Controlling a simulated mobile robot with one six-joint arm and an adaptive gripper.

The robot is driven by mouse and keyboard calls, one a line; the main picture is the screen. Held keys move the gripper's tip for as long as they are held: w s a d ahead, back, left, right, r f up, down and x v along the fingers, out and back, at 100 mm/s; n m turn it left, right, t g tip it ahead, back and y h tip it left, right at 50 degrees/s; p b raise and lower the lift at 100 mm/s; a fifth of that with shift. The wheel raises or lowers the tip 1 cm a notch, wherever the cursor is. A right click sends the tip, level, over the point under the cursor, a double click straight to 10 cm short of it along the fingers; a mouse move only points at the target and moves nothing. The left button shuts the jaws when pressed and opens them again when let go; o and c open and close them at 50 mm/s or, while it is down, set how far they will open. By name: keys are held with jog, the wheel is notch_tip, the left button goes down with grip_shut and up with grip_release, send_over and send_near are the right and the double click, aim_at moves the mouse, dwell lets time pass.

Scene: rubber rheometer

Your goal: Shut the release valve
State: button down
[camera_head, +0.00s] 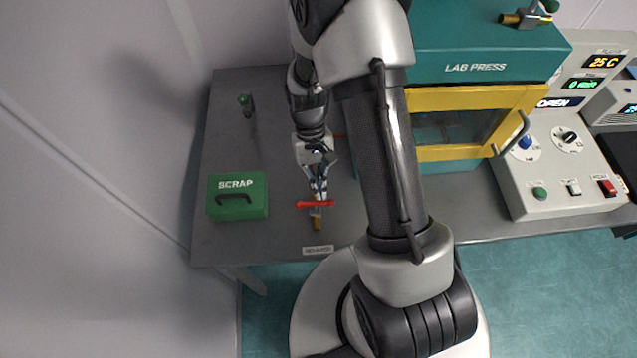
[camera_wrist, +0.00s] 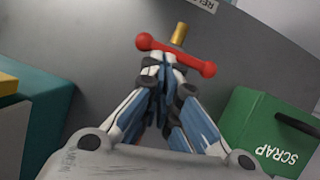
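The release valve has a red bar handle with rounded ends (camera_head: 302,205) and a brass stem (camera_head: 317,222), near the table's front edge. The handle lies crosswise to the brass part. In the wrist view the red handle (camera_wrist: 199,66) and brass stem (camera_wrist: 179,34) show just beyond my fingertips. My gripper (camera_head: 318,196) points down at the middle of the handle, and in the wrist view its fingers (camera_wrist: 165,66) are drawn close together there. The fingertips overlap the handle and hide part of its middle. I cannot tell whether the bar is pinched between them.
A green SCRAP box (camera_head: 238,208) stands left of the valve, close to my gripper. The teal lab press (camera_head: 480,68) with its yellow-framed door and a control panel (camera_head: 555,195) are at the right. A label (camera_head: 318,249) lies at the front edge.

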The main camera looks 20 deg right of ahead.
jog(key=v, duration=1.1)
jog(key=shift+w+d+r, duration=0.15)
jog(key=shift+w+r, duration=0.05)
jog(key=shift+r, duration=0.05)
jog(key=s+a+r+t+b, duration=0.1)
jog(key=s+r+t, duration=0.35)
jog(key=r, duration=0.75)
jog(key=s+a+r+t+b, duration=0.1)
jog(key=s+r+t, duration=0.1)
jog(key=s, duration=0.4)
jog(key=s+r+n+t+b, duration=0.1)
jog(key=s+r+t, duration=0.1)
jog(key=s, duration=0.4)
jog(key=shift+a+r+n+t+h, duration=0.2)
jog(key=shift+a+n+t+h, duration=0.1)
jog(key=shift+a+t, duration=0.15)
jog(key=shift+s+d, duration=0.15)
jog(key=shift+d, duration=0.1)
